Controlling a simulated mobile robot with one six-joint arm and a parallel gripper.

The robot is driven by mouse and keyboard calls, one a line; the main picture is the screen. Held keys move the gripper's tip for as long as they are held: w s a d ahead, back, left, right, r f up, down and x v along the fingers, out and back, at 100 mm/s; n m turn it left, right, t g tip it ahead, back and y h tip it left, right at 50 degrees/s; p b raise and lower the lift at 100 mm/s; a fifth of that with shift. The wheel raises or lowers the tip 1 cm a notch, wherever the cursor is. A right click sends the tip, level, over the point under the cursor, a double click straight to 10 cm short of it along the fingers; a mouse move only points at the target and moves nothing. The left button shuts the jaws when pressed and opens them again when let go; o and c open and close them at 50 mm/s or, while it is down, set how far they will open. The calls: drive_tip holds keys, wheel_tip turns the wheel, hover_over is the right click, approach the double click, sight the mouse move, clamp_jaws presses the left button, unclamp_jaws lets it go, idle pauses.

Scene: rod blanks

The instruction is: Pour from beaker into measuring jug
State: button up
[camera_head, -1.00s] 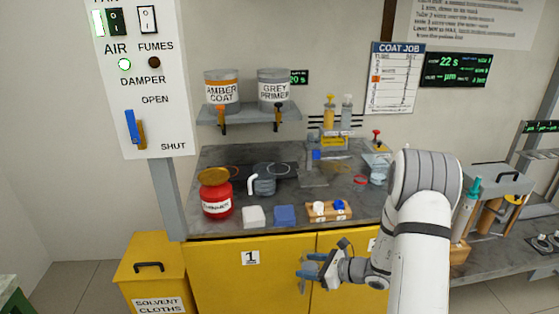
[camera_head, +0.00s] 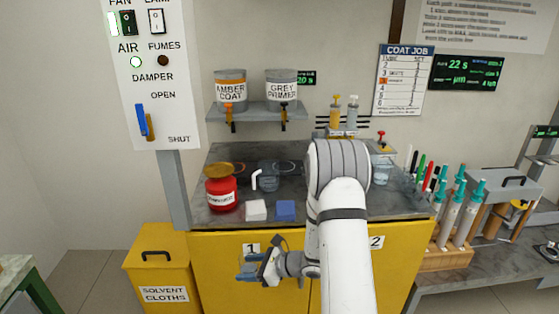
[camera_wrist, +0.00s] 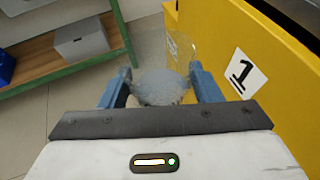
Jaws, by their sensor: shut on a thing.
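My gripper (camera_head: 252,268) hangs low in front of the yellow cabinet in the head view. In the wrist view its blue fingers (camera_wrist: 165,88) are shut on a clear vessel, which looks like the beaker (camera_wrist: 160,82). A pale grey area shows in it; I cannot tell whether this is liquid. The beaker is hard to make out in the head view. A clear vessel (camera_head: 381,173) stands at the right of the bench, partly behind my arm; I cannot tell whether it is the measuring jug.
The bench (camera_head: 225,218) holds a red thinner tin (camera_head: 221,190), a dark pot (camera_head: 268,178), a white block (camera_head: 256,210) and a blue block (camera_head: 285,210). The yellow cabinet (camera_head: 215,275) is close behind my gripper. A solvent cloths bin (camera_head: 160,275) stands at left. My arm hides the bench's middle.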

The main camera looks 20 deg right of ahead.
drive_tip(key=shift+d, duration=0.25)
